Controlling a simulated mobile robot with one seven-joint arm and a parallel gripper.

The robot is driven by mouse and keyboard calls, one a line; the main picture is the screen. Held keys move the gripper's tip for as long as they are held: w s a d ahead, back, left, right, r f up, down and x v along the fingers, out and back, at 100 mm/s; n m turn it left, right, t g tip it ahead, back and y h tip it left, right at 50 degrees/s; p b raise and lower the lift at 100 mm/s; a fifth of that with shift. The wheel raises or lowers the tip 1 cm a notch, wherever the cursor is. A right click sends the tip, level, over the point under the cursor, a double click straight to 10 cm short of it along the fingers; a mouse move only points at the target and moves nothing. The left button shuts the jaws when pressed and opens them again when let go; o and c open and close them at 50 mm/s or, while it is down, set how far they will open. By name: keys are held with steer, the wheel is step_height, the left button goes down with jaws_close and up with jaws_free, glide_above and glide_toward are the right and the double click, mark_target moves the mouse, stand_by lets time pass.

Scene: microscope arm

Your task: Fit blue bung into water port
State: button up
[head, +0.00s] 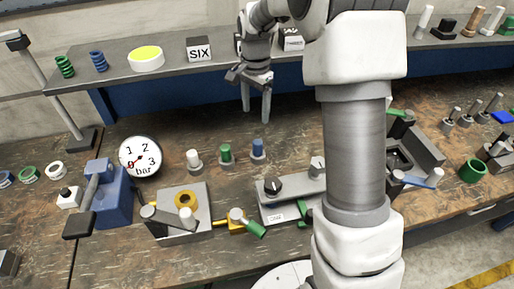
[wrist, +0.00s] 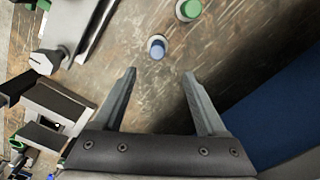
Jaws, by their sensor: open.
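The blue bung (head: 258,148) stands upright on the wooden bench, at the right end of a short row with a green bung (head: 226,153) and a white bung (head: 194,160). My gripper (head: 256,114) points down above and behind the blue bung, with its two fingers apart and nothing between them. In the wrist view the blue bung (wrist: 157,47) lies just beyond the gap between the open fingertips (wrist: 159,72), not touching them. The green bung (wrist: 188,9) is at the top edge there. I cannot tell which opening is the water port.
A pressure dial (head: 140,157) and blue machine (head: 112,195) stand left. A grey block with a yellow ring (head: 186,199) and a grey fixture with a black knob (head: 272,186) are nearer. A shelf (head: 180,75) runs behind. My arm hides part of the bench's right side.

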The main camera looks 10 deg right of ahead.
mark_target(257, 142)
step_height(257, 142, down, 10)
steer(key=shift+r, duration=0.1)
steer(key=f, duration=0.5)
steer(key=shift+s+d+f, duration=0.1)
steer(key=shift+s+d, duration=0.05)
steer(key=shift+d, duration=0.1)
jaws_close()
